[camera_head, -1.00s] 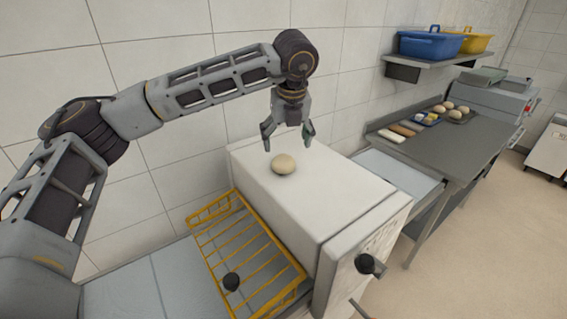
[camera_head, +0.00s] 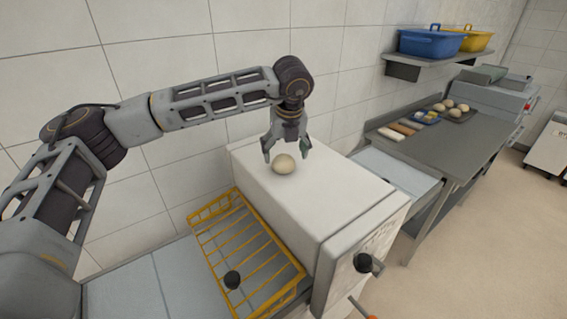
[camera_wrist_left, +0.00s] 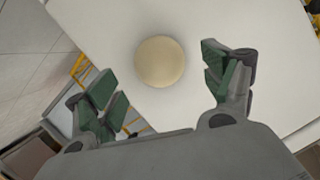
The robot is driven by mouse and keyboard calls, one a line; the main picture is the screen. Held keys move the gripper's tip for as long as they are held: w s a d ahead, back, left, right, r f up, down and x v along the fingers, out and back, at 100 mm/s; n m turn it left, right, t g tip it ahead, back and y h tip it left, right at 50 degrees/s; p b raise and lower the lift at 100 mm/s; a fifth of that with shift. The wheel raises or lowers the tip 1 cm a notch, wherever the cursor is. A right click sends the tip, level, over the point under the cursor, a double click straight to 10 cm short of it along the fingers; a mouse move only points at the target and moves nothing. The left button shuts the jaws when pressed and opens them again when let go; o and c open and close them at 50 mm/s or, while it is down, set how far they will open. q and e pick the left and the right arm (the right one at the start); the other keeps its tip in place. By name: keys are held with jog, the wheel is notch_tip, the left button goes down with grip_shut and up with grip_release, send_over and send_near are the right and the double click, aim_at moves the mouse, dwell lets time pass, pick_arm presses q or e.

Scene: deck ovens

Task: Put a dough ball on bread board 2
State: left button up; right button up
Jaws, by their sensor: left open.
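A pale dough ball (camera_head: 284,164) sits on the white top of a box-shaped machine (camera_head: 330,190). In the left wrist view the dough ball (camera_wrist_left: 160,61) lies ahead of the fingers, near the middle of the gap. My left gripper (camera_head: 286,155) is open and points down just above and behind the ball, its fingers spread to either side. In the wrist view the green-padded fingers of this gripper (camera_wrist_left: 162,80) stand wide apart with nothing held. My right gripper is not in view. I cannot tell which thing is bread board 2.
A yellow wire rack (camera_head: 245,250) stands left of the machine. A steel table (camera_head: 450,140) at right holds long loaves (camera_head: 398,132) and several round dough pieces (camera_head: 452,106). Blue (camera_head: 430,42) and yellow (camera_head: 477,38) bins sit on a wall shelf.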

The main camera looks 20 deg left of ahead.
aim_at(284, 157)
pick_arm(q)
jog(key=shift+w+a+f+p, duration=0.1)
jog(key=shift+w+f+p, duration=0.1)
jog(key=shift+f, duration=0.15)
jog(key=shift+w+a+f+p, duration=0.1)
jog(key=shift+f+p, duration=0.05)
jog(key=shift+f, duration=0.15)
jog(key=shift+p+x, duration=0.3)
jog(key=shift+x, duration=1)
jog(key=shift+s, duration=0.1)
jog(key=c, duration=1.1)
jog(key=shift+r, duration=0.2)
notch_tip(284, 157, up, 8)
jog(key=shift+f+b, duration=0.1)
jog(key=shift+b, duration=1)
jog(key=shift+r, duration=0.95)
